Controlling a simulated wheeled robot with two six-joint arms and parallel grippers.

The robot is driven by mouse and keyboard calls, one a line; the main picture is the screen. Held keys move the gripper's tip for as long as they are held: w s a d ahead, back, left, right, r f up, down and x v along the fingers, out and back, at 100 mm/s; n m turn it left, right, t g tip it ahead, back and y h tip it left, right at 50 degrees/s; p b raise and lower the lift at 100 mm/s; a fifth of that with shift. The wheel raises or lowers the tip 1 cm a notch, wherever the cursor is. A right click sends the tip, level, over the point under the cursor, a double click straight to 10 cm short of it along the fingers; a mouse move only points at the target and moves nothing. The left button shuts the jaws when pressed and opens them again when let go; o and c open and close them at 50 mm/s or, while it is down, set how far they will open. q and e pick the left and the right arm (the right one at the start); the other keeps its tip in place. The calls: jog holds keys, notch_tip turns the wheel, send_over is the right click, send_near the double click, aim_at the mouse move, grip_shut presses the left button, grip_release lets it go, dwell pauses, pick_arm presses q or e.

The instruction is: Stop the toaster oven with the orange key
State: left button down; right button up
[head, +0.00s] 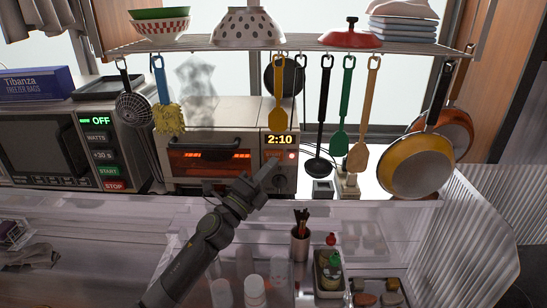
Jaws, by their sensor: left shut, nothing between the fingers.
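The toaster oven (178,186) stands on the counter behind a clear panel, and its heating bars glow orange-red behind the window. A yellow display on its right side reads 2:10. A small orange-red key or light (291,156) shows on the control panel below the display; I cannot tell which it is. My left gripper (271,167) is shut and empty, its tips in front of the control panel, just left of and below that orange-red spot. I cannot tell whether the tips touch the panel. The gripper hides part of the controls. My right gripper is out of view.
A microwave (70,135) showing OFF stands at the left. Utensils and pans hang from a rack (320,47) above; a yellow spatula (278,110) hangs close to the control panel. A cup of dark sticks (300,243) and food trays sit in front, right of my arm.

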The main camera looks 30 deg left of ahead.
pick_arm(q)
jog(key=shift+w, duration=0.1)
dwell(0.7)
jog(key=shift+w+a, duration=0.15)
jog(key=shift+w, duration=0.15)
jog(key=shift+w+a+b, duration=0.35)
jog(key=shift+w+b, duration=0.2)
jog(key=shift+w, duration=0.15)
dwell(1.0)
dwell(0.4)
jog(key=shift+s+d+p, duration=0.25)
jog(key=shift+s+p, duration=0.05)
jog(key=shift+s, duration=0.25)
jog(key=shift+s+d+p, duration=0.25)
jog(key=shift+s+p, duration=0.05)
jog(key=shift+s, duration=0.25)
jog(key=shift+s, duration=0.1)
jog(key=shift+s+d+p, duration=0.35)
jog(key=shift+s, duration=0.4)
jog(key=shift+s+d+p, duration=0.35)
jog(key=shift+s+d, duration=0.05)
jog(key=shift+s, duration=0.3)
jog(key=shift+s+d+p, duration=0.35)
jog(key=shift+s, duration=0.4)
jog(key=shift+f, duration=0.1)
